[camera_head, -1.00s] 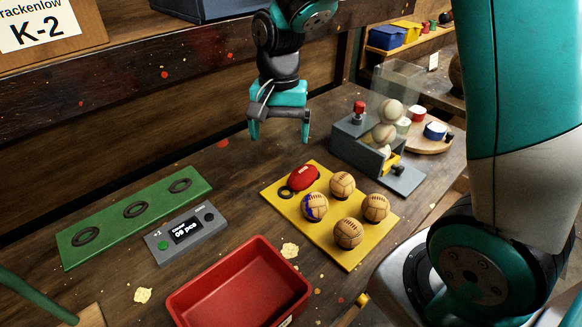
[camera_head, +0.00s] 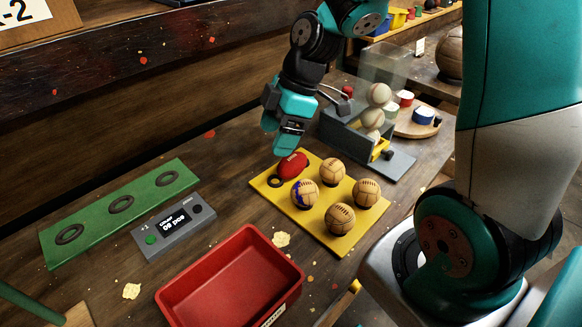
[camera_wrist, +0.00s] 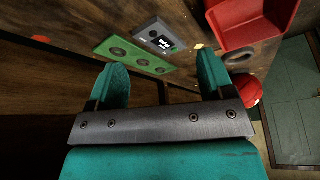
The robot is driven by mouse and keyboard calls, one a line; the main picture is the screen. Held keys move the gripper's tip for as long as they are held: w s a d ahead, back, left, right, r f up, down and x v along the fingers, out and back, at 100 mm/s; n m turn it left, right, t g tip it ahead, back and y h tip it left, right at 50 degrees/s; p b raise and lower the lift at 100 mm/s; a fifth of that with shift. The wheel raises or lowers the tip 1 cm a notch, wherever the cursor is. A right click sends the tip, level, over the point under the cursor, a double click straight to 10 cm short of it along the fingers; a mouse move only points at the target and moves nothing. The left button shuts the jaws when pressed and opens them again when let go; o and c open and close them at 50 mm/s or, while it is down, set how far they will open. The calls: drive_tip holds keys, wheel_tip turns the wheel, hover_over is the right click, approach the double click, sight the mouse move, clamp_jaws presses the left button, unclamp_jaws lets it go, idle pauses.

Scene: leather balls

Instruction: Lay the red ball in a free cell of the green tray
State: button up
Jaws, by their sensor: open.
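The red ball (camera_head: 293,165) is oval and lies at the back left of the yellow tray (camera_head: 337,243), beside a black ring. It also shows at the right of the wrist view (camera_wrist: 247,90). The green tray (camera_head: 96,222) lies at the left of the bench with three black rings, all empty. It shows small in the wrist view (camera_wrist: 107,47). My gripper (camera_head: 285,142) is just above and behind the red ball, apart from it as far as I can tell. In the wrist view its fingers (camera_wrist: 160,82) stand wide apart with nothing between them.
Several tan balls (camera_head: 340,219) sit on the yellow tray, one with blue marks. A red bin (camera_head: 206,268) stands in front, a grey counter box (camera_head: 174,233) beside the green tray. A ball dispenser (camera_head: 345,132) with pale balls stands behind right.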

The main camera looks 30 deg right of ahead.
sight(297, 157)
drive_tip(key=w+d+f+n, duration=0.1)
drive_tip(key=d+f, duration=0.2)
drive_tip(key=w+d+f+n, duration=0.2)
drive_tip(key=d+f, duration=0.1)
drive_tip(key=d, duration=0.1)
drive_tip(key=w+d+f+n, duration=0.1)
drive_tip(key=d+f, duration=0.3)
drive_tip(key=shift+w+t, duration=0.25)
drive_tip(key=shift+t, duration=0.15)
drive_tip(key=shift+w+a+f+n, duration=0.1)
drive_tip(key=shift+f+n, duration=0.2)
drive_tip(key=p+x, duration=0.1)
drive_tip(key=x, duration=0.5)
drive_tip(key=shift+w+a+f+p, duration=0.15)
drive_tip(key=shift+a+f+p, duration=0.1)
drive_tip(key=shift+p, duration=0.1)
drive_tip(key=shift+c, duration=0.4)
drive_tip(key=c, duration=0.7)
